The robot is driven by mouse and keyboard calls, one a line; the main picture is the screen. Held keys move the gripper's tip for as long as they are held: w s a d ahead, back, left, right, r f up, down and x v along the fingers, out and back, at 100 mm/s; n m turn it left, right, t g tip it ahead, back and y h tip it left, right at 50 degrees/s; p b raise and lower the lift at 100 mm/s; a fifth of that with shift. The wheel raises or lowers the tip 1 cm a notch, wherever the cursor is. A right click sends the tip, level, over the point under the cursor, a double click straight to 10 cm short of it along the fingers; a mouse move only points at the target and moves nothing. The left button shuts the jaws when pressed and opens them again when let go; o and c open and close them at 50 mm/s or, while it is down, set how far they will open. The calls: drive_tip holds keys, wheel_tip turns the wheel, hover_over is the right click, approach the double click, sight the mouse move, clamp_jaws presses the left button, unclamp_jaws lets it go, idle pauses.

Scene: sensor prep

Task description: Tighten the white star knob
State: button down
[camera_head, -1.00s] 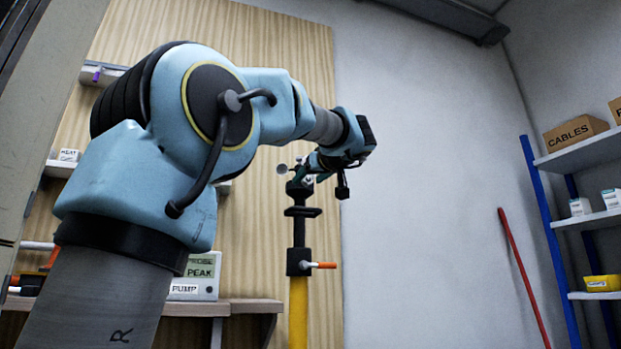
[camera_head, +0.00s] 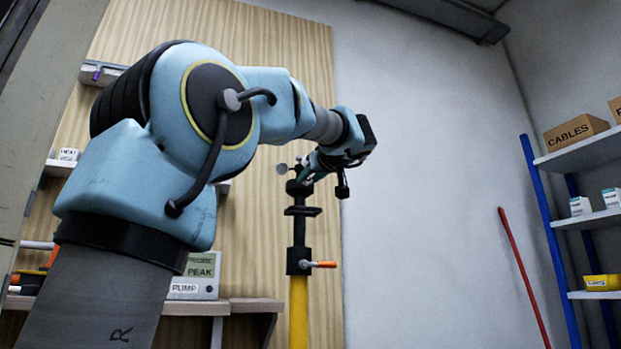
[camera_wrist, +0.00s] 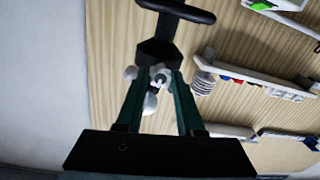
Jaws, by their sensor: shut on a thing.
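The white star knob (camera_wrist: 161,77) sits on the dark head of a post, between my fingertips in the wrist view. My gripper (camera_wrist: 157,80) is shut on it, with one green finger at each side. Rounded pale lobes show at the left and below the knob's middle; the fingers hide part of it. In the head view, my gripper (camera_head: 305,175) reaches from the right to the top of the post (camera_head: 298,300), which is black above and yellow below.
An orange-tipped handle (camera_head: 322,264) sticks out of the post below a black crossbar (camera_head: 302,211). A grey pump box (camera_head: 196,276) stands on a bench at left. A blue-framed shelf (camera_head: 553,240) and a red pole (camera_head: 524,277) are at right. The wall between is clear.

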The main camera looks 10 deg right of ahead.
drive_tip(key=m+b, duration=0.1)
drive_tip(key=m, duration=0.1)
drive_tip(key=shift+f+m+b, duration=0.15)
drive_tip(key=shift+m+b, duration=0.2)
drive_tip(key=shift+m, duration=0.05)
drive_tip(key=m, duration=0.2)
drive_tip(key=shift+m+b, duration=0.4)
drive_tip(key=shift+m+h+p, duration=0.4)
drive_tip(key=shift+m+p, duration=1.8)
drive_tip(key=shift+m, duration=7.2)
drive_tip(key=c, duration=0.5)
unclamp_jaws()
